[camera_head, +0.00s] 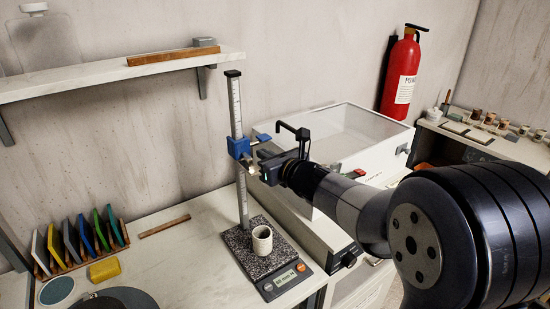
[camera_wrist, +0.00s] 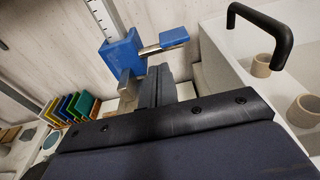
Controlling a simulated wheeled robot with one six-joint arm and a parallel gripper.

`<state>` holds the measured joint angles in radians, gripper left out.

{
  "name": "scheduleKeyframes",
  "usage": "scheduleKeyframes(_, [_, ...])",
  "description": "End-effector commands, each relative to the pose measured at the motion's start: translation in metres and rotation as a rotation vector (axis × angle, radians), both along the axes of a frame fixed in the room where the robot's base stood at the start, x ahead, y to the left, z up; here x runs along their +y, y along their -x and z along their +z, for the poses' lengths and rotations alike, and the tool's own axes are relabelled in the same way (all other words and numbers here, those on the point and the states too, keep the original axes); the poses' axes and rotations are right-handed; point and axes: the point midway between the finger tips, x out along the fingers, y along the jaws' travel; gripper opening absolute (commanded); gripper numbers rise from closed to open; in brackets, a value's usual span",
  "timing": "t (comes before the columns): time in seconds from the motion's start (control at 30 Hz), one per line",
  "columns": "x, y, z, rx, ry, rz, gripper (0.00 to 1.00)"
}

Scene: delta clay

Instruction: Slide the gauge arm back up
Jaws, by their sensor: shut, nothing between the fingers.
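The height gauge has an upright scaled column (camera_head: 236,105) on a speckled stone base (camera_head: 243,252). Its blue slider (camera_head: 238,148) sits around the column, roughly mid-height. The slider also shows in the wrist view (camera_wrist: 122,54), with a metal gauge arm (camera_wrist: 150,49) ending in a blue tip (camera_wrist: 174,38). My gripper (camera_head: 258,170) is shut and empty, close beside the slider on its right. In the wrist view its dark fingertips (camera_wrist: 156,80) are together, just below the blue-tipped arm in the picture. I cannot tell whether they touch it.
A small pale cup (camera_head: 262,241) stands on the gauge base. A white box (camera_head: 352,140) with a clear top is behind my gripper; a black handle (camera_wrist: 284,38) rises close by. A shelf (camera_head: 105,77) is at upper left. Coloured tiles (camera_head: 83,236) stand in a rack.

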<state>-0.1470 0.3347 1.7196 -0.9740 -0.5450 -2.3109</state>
Motion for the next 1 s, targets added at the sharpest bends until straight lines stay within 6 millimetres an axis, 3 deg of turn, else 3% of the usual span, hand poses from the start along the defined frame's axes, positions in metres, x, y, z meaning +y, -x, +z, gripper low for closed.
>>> scheduleKeyframes(0.23, [0.012,-0.018,-0.002,0.001,-0.002,0.0,0.0])
scheduleKeyframes(0.67, [0.013,-0.02,-0.003,0.001,-0.002,-0.001,0.0])
scheduleKeyframes(0.77, [0.014,-0.02,0.009,-0.002,0.0,0.0,0.0])
scheduleKeyframes(1.0, [0.013,-0.02,0.074,-0.006,-0.003,0.0,0.0])
